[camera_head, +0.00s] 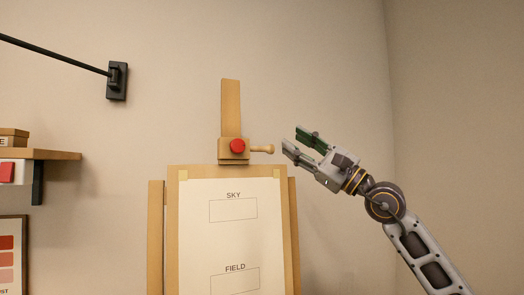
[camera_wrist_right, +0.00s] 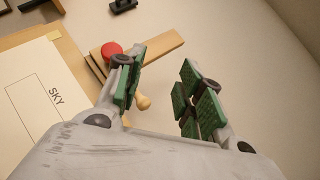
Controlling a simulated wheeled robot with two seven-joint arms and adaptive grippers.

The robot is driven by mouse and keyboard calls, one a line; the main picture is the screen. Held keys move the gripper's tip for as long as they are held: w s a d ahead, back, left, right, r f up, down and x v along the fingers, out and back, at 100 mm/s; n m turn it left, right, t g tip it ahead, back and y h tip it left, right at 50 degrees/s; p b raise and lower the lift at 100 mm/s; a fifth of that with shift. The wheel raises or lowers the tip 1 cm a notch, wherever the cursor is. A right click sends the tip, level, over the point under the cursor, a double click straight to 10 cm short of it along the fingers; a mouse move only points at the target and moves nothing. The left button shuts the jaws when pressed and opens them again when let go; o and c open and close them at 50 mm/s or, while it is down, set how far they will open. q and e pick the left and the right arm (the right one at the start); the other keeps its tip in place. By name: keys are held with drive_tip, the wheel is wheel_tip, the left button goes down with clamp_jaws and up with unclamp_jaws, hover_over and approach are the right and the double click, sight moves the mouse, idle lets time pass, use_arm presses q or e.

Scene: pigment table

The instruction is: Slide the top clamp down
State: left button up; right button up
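The top clamp (camera_head: 228,152) is a wooden block on the easel's upright mast (camera_head: 231,105), just above the top edge of the board. It has a red knob (camera_head: 237,146) on its face and a wooden peg handle (camera_head: 262,149) sticking out to the right. My right gripper (camera_head: 292,141) is open and empty, a little to the right of the handle's end in the head view. In the right wrist view the handle (camera_wrist_right: 142,102) shows between the fingers, nearer the left one, and the red knob (camera_wrist_right: 112,50) lies partly behind that finger. Contact is not visible. My left gripper is out of view.
The easel board (camera_head: 174,210) holds a white sheet (camera_head: 232,240) marked SKY and FIELD, taped at its top corners. A shelf (camera_head: 60,155) with boxes is at the left. A black wall bracket (camera_head: 117,82) is at upper left. The wall right of the easel is clear.

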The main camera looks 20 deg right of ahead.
drive_tip(key=w+d+f+n+t+h, duration=0.1)
drive_tip(key=w+f+n+h, duration=0.3)
drive_tip(key=f+n+h, duration=0.1)
drive_tip(key=shift+d+n+h, duration=0.3)
drive_tip(key=shift+n+h, duration=0.4)
drive_tip(key=shift+w+r, duration=0.1)
drive_tip(key=shift+w, duration=0.05)
